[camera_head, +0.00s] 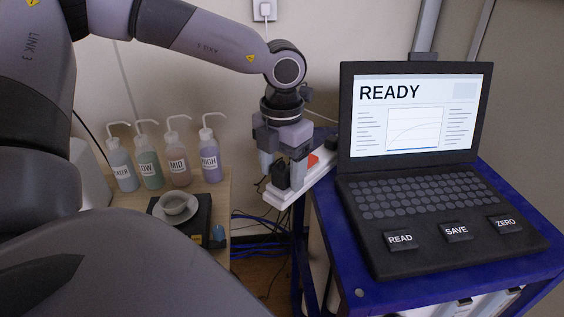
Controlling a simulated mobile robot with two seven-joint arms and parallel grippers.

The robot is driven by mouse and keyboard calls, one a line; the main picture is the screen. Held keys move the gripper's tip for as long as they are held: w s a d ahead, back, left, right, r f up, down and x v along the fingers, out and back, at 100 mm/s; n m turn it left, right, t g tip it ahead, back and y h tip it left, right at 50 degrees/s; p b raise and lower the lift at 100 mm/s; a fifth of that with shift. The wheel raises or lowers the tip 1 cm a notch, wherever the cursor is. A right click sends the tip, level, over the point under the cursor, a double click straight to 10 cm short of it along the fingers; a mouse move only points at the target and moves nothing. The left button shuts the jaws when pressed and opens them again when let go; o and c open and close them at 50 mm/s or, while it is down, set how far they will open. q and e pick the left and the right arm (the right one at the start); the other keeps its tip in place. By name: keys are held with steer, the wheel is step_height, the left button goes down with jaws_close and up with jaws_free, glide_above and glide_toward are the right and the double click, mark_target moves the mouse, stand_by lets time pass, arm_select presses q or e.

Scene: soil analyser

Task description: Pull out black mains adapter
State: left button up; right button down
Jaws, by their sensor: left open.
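A black mains adapter (281,178) sits at the near end of a white power strip (318,176), left of the blue cart. My left gripper (283,170) points down over this end of the strip. Its jaws are open, with one finger to the left of the adapter and the other to its right. I cannot tell whether either finger touches it. The gripper hides part of the adapter and strip. My right gripper is not in view.
A laptop-like analyser (416,160) reading READY stands on the blue cart (352,266) at right. Several wash bottles (178,160) and a dish (175,207) on a black scale (200,222) stand on the wooden bench at left. Loose cables (262,222) hang between.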

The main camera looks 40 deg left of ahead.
mark_target(282, 167)
arm_select(q)
steer(key=c, duration=1.2)
steer(key=o, duration=0.4)
steer(key=c, duration=0.4)
steer(key=shift+r, duration=0.65)
steer(key=shift+r+p, duration=0.85)
steer(key=shift+r, duration=1.25)
